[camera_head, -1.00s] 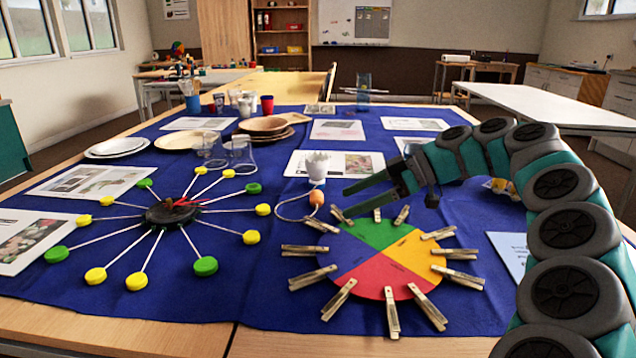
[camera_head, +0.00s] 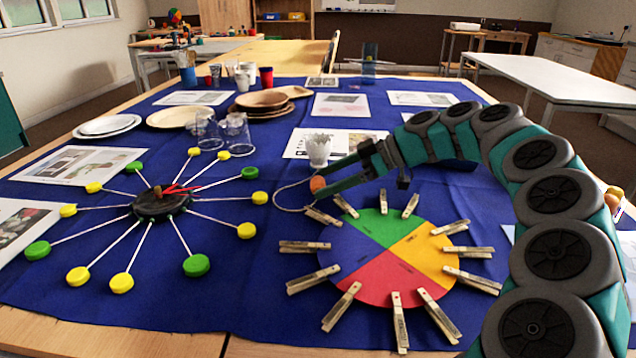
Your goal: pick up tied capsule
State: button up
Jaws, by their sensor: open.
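The tied capsule (camera_head: 318,184) is a small orange piece on a thin pale cord (camera_head: 284,193). The cord loops out to its left and up towards a white fluted cup (camera_head: 318,150) just behind it. My gripper (camera_head: 322,181) reaches in from the right, open. One fingertip is beside the capsule's upper right, the other by its lower edge, so the capsule shows at the fingertips. I cannot tell whether a finger touches it.
A four-colour disc (camera_head: 388,258) ringed with wooden clothespins lies close in front. A black hub (camera_head: 160,206) with spokes ending in green and yellow caps lies to the left. Picture cards (camera_head: 341,104), plates and clear cups stand behind on the blue cloth (camera_head: 262,300).

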jog(key=shift+s+a+f, duration=0.1)
jog(key=shift+a+f, duration=0.2)
jog(key=shift+a, duration=0.3)
jog(key=shift+c, duration=0.3)
jog(key=c, duration=1.3)
